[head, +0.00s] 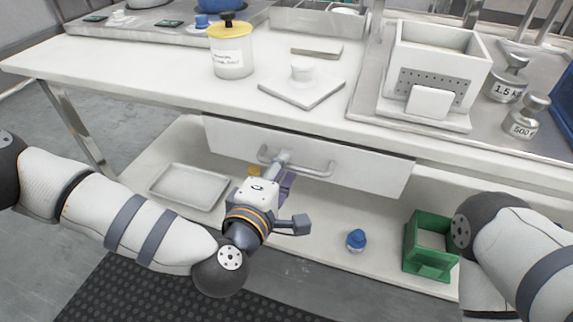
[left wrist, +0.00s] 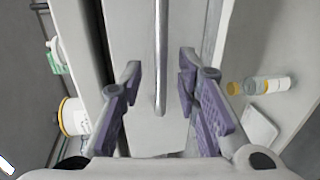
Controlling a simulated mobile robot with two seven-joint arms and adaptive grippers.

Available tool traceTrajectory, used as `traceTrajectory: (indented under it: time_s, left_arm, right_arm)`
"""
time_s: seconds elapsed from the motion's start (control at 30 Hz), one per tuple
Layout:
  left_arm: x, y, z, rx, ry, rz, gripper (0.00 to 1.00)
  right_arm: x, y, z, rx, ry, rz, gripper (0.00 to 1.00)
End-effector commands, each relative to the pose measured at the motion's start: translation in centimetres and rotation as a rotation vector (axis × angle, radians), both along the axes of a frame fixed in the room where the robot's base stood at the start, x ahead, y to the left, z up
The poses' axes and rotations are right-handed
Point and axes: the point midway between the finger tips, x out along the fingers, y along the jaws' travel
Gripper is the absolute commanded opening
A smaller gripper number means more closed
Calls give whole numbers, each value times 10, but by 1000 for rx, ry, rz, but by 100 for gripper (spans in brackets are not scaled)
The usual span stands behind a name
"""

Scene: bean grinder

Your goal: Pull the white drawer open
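The white drawer (head: 365,168) hangs under the front edge of the white table and looks shut. Its front carries a horizontal grey bar handle (head: 315,172), which also shows in the left wrist view (left wrist: 161,55). My left gripper (head: 283,168) is at the left part of this handle. In the left wrist view its two purple-padded fingers (left wrist: 160,72) are spread, with the bar between them and a visible gap on each side. My right gripper is out of view; only part of my right arm shows at the lower right.
On the tabletop stand a yellow-lidded jar (head: 231,57), a white box-shaped device (head: 435,65) and metal weights (head: 510,78). The lower shelf holds a metal tray (head: 188,187), a blue-capped bottle (head: 356,240) and a green crate (head: 413,245). Dark matting covers floor in front.

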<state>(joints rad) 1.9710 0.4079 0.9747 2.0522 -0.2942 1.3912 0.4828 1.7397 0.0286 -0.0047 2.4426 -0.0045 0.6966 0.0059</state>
Motion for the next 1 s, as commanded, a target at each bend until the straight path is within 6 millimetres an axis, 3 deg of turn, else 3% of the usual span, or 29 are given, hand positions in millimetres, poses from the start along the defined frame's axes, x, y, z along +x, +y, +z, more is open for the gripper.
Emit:
traceTrajectory:
  time_s: [0.13,0.4,0.53,0.57,1.0]
  left_arm:
    - [14,-5,-4,1,1,-2,30]
    - [17,-6,-4,2,0,-2,30]
    - [17,-6,-4,2,1,-2,3]
    - [17,-6,-4,2,1,-2,0]
    - [17,-6,-4,3,1,-4,0]
  right_arm:
    - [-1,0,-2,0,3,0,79]
    - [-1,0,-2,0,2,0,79]
    - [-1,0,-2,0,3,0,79]
    - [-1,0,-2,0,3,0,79]
    - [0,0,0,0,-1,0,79]
